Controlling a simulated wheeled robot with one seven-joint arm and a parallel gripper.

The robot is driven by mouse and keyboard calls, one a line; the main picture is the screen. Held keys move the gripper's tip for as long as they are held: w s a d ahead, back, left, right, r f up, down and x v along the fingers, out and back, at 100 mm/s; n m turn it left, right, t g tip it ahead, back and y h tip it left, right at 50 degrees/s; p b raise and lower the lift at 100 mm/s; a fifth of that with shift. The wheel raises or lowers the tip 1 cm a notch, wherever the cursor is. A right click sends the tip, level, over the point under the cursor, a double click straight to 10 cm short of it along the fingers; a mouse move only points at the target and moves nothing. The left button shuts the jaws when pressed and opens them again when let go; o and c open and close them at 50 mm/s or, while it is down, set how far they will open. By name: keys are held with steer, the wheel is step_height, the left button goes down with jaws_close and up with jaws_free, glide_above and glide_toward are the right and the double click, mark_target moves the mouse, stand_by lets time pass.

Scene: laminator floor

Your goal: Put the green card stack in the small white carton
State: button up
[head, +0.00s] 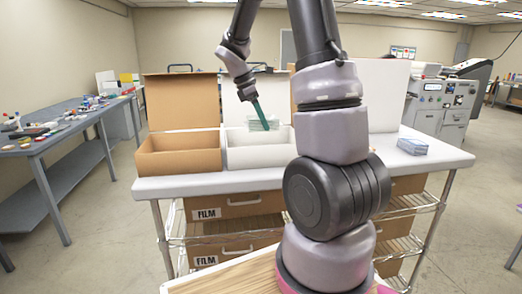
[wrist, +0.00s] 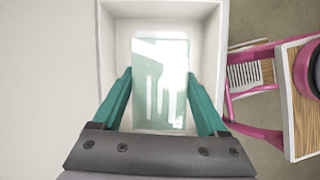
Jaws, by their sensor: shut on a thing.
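The green card stack (wrist: 160,85) is a pale green, glossy block between the teal fingers of my gripper (wrist: 160,76) in the wrist view. My gripper is shut on it. In the head view the stack (head: 273,124) shows beside the fingers of my gripper (head: 265,127), partly hidden by them. The small white carton (head: 256,158) stands open on the table with its lid raised behind. The stack is held over its opening, near the rim. In the wrist view the carton's walls (wrist: 104,55) surround the stack. My arm hides the carton's right end in the head view.
An open brown carton (head: 180,163) stands just left of the white one. Another raised white lid (head: 380,95) is behind my arm. A bluish card stack (head: 412,146) lies at the right of the white table (head: 440,160). Tabletop around it is clear.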

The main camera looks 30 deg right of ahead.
step_height(320, 180, down, 9)
steer(key=shift+f, duration=0.15)
steer(key=shift+f, duration=0.1)
stand_by(0.3)
steer(key=o, duration=1.4)
steer(key=shift+o, duration=0.2)
